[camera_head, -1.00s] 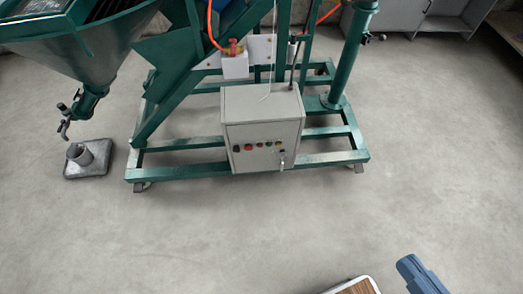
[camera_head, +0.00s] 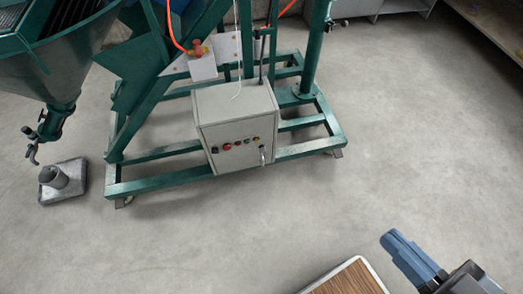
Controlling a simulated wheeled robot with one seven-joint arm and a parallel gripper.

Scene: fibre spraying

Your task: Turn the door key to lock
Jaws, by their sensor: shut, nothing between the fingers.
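A pale grey control box (camera_head: 240,122) stands on the green machine frame. Its front door carries a row of small coloured buttons and knobs. At the right end of this row, a small silvery key (camera_head: 262,155) sticks out from the door. It is too small to tell which way it is turned. Part of my arm, blue and dark grey, shows at the bottom right, well apart from the box. My gripper's fingers are not in view. Nothing touches the key.
The green frame's base (camera_head: 160,186) runs along the floor around the box. A hopper (camera_head: 55,65) hangs at the upper left above a grey weighted stand (camera_head: 65,183). The concrete floor (camera_head: 200,245) in front of the box is clear. A wood-topped surface (camera_head: 350,280) shows at the bottom.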

